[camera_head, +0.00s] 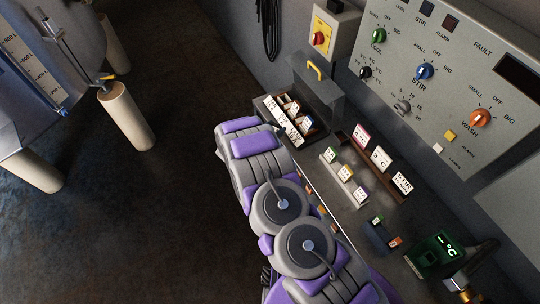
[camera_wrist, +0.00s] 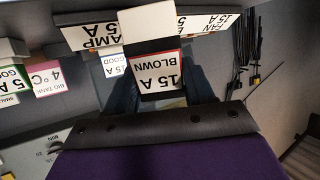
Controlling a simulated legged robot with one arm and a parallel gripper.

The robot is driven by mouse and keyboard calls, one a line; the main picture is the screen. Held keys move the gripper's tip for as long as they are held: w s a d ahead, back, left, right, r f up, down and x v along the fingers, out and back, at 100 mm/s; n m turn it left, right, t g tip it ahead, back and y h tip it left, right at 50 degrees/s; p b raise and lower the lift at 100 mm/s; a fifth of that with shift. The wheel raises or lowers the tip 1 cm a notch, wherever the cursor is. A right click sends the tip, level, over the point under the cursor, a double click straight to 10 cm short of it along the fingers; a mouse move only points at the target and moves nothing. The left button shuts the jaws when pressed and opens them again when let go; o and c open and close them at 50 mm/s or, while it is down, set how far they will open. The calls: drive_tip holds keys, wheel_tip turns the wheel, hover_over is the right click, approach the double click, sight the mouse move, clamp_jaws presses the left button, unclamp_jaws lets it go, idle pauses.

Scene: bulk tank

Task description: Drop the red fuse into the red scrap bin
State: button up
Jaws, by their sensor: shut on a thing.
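The red fuse (camera_wrist: 157,72) shows in the wrist view as a red-edged label reading "15 A BLOWN". My gripper (camera_wrist: 160,92) is shut on it, with dark fingers on either side. The fuse is at the fuse holder, among labels reading "AMP 5 A" (camera_wrist: 93,36) and "FAN 15 A" (camera_wrist: 218,22). I cannot tell whether it is still seated. In the head view, my arm reaches the open fuse box (camera_head: 318,100) at the bench's far end, and the fingertips are hard to make out. I cannot identify a red scrap bin in either view.
A pale rack (camera_head: 345,180) with several labelled fuses and a dark rack (camera_head: 366,158) with labelled cards stand on the bench. The control panel (camera_head: 450,75) rises behind.

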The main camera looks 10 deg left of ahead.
drive_tip(key=f, duration=0.1)
drive_tip(key=a+f+b, duration=0.1)
drive_tip(key=f, duration=0.3)
drive_tip(key=shift+a+f+b, duration=0.1)
drive_tip(key=shift+a+b, duration=0.25)
drive_tip(key=shift+d+f, duration=0.35)
drive_tip(key=shift+d, duration=0.25)
drive_tip(key=o, duration=0.6)
drive_tip(key=shift+a, duration=0.15)
drive_tip(key=shift+o, duration=1.4)
drive_tip(key=shift+a, duration=0.35)
drive_tip(key=shift+o, duration=1.2)
drive_tip(key=shift+d, duration=0.25)
drive_tip(key=p+v, duration=0.2)
drive_tip(key=v, duration=1.5)
drive_tip(key=shift+a, duration=0.3)
drive_tip(key=shift+s, duration=0.1)
